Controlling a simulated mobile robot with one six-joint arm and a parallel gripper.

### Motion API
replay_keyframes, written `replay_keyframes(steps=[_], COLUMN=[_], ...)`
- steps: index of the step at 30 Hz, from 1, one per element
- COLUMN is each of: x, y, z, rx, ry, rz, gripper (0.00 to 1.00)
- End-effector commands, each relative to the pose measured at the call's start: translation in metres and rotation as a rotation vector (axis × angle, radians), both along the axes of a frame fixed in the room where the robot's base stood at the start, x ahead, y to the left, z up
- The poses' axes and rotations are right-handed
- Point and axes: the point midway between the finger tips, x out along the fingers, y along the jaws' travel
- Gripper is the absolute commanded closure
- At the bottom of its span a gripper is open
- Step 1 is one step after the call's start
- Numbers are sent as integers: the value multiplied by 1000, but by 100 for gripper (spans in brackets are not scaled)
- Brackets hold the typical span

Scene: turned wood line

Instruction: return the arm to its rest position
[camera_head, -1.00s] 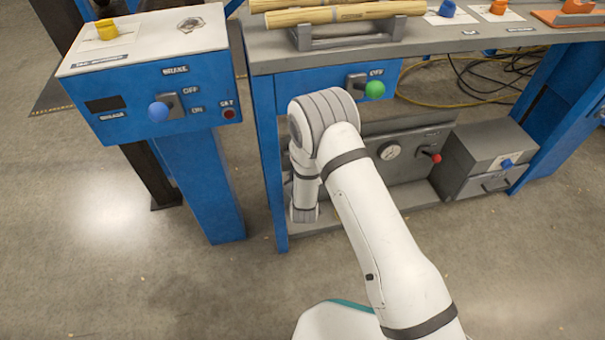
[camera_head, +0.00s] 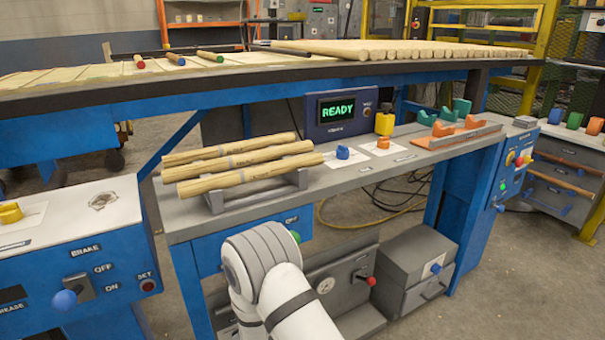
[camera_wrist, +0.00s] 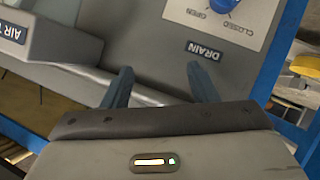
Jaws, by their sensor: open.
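My arm shows at the bottom middle of the head view, bent in front of the grey bench (camera_head: 390,160); my gripper is hidden there. In the wrist view my gripper (camera_wrist: 158,85) has its two dark fingers apart with nothing between them. Beyond the fingertips is a grey surface with a DRAIN label (camera_wrist: 203,51). Above that label is a blue knob (camera_wrist: 222,4) on a white plate marked OPEN and CLOSED.
A blue brake panel (camera_head: 85,265) stands at the left. Under the bench are a gauge panel (camera_head: 345,285) and a grey box (camera_head: 412,262). A screen (camera_head: 340,108) reads READY. Concrete floor is open at the right.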

Motion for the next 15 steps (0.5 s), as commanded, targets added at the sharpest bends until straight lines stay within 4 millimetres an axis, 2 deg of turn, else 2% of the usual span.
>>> replay_keyframes(steps=[1, 3, 11, 15], x=[0, -4, -24, -43], y=[-23, -50, -122, -159], z=[18, 41, 143, 211], rx=[45, 108, 274, 343], ry=[49, 131, 362, 477], rz=[-65, -145, -330, -408], gripper=[46, 46, 46, 46])
